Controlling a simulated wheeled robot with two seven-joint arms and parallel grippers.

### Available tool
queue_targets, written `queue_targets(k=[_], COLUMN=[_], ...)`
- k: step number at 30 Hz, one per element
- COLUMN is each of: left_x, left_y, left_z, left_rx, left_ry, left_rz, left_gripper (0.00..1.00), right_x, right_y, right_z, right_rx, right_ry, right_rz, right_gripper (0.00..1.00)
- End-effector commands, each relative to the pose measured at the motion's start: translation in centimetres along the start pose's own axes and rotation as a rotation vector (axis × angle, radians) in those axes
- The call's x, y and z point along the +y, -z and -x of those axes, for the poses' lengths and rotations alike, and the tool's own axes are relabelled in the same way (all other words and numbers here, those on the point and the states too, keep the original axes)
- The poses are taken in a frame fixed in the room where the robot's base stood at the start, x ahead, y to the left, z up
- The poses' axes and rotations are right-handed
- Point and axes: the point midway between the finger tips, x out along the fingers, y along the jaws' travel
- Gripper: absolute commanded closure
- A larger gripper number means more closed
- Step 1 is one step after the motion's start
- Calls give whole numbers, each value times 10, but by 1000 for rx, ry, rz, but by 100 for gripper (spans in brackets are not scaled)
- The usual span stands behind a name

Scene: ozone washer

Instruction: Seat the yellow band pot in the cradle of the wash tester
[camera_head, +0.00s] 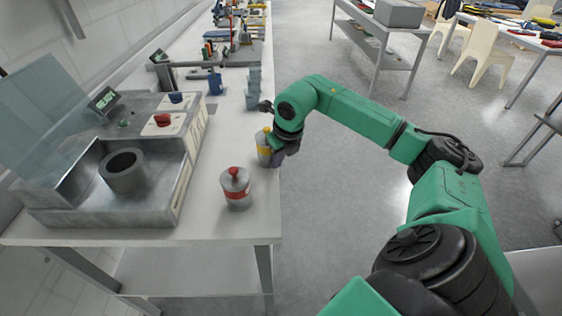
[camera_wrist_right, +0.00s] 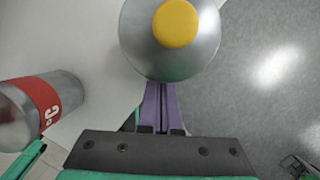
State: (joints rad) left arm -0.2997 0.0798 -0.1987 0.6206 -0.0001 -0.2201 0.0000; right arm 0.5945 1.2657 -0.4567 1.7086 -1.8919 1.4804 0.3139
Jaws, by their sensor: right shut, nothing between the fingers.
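The yellow band pot (camera_head: 263,146), a metal pot with a yellow band, stands upright near the bench's right edge. Its yellow knob (camera_wrist_right: 175,23) shows from above in the right wrist view. My right gripper (camera_head: 276,158) is beside the pot. Its purple fingers (camera_wrist_right: 160,105) are together and empty, with tips at the pot's side; I cannot tell whether they touch it. The wash tester (camera_head: 112,218) is at the left with its clear lid raised. Its cradle, a round grey cup (camera_head: 124,172), looks empty. My left gripper is out of view.
A red band pot (camera_head: 236,189) stands nearer the front, between the tester and the bench edge; it also shows in the right wrist view (camera_wrist_right: 42,108). Blue-grey cups (camera_head: 253,88) stand farther back along the bench. Bare bench top separates tester and pots.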

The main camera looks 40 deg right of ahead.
Motion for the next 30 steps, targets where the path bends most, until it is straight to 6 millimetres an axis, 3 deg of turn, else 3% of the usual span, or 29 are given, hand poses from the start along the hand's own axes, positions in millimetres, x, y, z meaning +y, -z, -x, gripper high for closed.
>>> queue_targets(k=[8,13,17,24,30], left_x=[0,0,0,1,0], left_y=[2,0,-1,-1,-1], left_z=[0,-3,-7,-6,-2], left_rx=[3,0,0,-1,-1], left_ry=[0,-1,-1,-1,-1], left_rz=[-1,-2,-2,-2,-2], left_gripper=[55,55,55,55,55], right_x=[0,-1,0,0,0], right_y=[0,0,-1,-3,-2], right_z=[0,14,43,111,141], right_rx=[0,-3,-5,-4,1], right_ry=[1,1,1,0,0], right_rz=[0,0,1,1,1], right_gripper=[100,100,100,100,100])
